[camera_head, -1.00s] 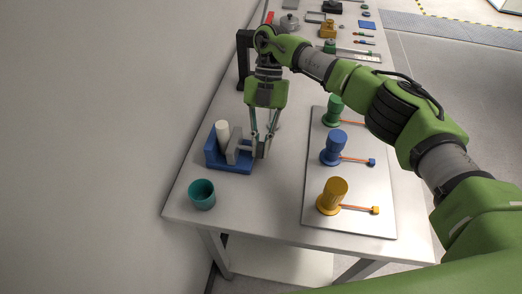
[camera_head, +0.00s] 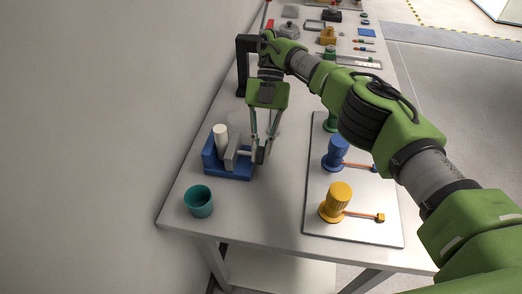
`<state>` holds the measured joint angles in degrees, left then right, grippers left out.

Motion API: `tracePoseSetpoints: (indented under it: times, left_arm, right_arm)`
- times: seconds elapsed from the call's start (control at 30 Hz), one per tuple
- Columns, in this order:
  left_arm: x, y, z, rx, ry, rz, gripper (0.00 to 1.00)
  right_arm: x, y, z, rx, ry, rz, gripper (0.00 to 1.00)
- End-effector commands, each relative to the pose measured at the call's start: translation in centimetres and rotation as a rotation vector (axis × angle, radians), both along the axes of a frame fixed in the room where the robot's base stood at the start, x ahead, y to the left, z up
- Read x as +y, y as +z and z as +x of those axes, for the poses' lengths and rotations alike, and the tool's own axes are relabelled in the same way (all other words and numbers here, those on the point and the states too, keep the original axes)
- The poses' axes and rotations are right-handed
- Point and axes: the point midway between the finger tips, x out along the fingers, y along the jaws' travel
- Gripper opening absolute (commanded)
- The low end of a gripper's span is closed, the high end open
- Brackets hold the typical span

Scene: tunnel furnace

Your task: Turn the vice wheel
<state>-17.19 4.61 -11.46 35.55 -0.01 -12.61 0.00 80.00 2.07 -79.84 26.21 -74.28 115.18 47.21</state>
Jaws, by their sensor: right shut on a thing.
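The vice is a blue block with a grey jaw (camera_head: 231,152) and stands on the left part of the table. A white cylinder (camera_head: 220,137) stands upright in it, next to the grey jaw. My right gripper (camera_head: 261,157) points down at the right side of the vice. Its fingers are shut at the vice's right end, where the wheel is mostly hidden behind them. My left gripper is not in view.
A teal cup (camera_head: 199,201) stands in front of the vice. To the right, a metal plate (camera_head: 365,225) carries a blue piece (camera_head: 336,153) and a yellow piece (camera_head: 336,201) with orange levers. A black frame (camera_head: 243,66) and several small items stand farther back.

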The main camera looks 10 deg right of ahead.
Motion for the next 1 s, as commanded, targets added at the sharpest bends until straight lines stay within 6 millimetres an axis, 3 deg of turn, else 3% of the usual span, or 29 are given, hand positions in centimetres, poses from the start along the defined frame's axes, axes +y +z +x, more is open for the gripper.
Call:
tracePoseSetpoints:
  times: [0.23,0.3,0.33,0.73,1.0]
  left_arm:
    - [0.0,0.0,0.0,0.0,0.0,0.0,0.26]
    - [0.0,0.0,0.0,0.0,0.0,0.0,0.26]
    - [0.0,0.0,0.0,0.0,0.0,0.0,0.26]
    - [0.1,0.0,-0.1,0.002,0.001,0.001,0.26]
    - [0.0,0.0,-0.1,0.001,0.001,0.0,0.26]
  right_arm:
    - [0.0,0.2,0.1,-0.005,-0.002,0.001,0.0]
    - [0.0,0.2,0.1,-0.005,-0.002,0.001,0.23]
    - [0.0,0.2,0.1,-0.004,-0.002,0.001,0.26]
    - [0.0,0.3,0.1,-0.003,0.0,-0.001,0.26]
    - [-0.1,3.7,0.2,-0.008,0.001,-0.003,0.26]
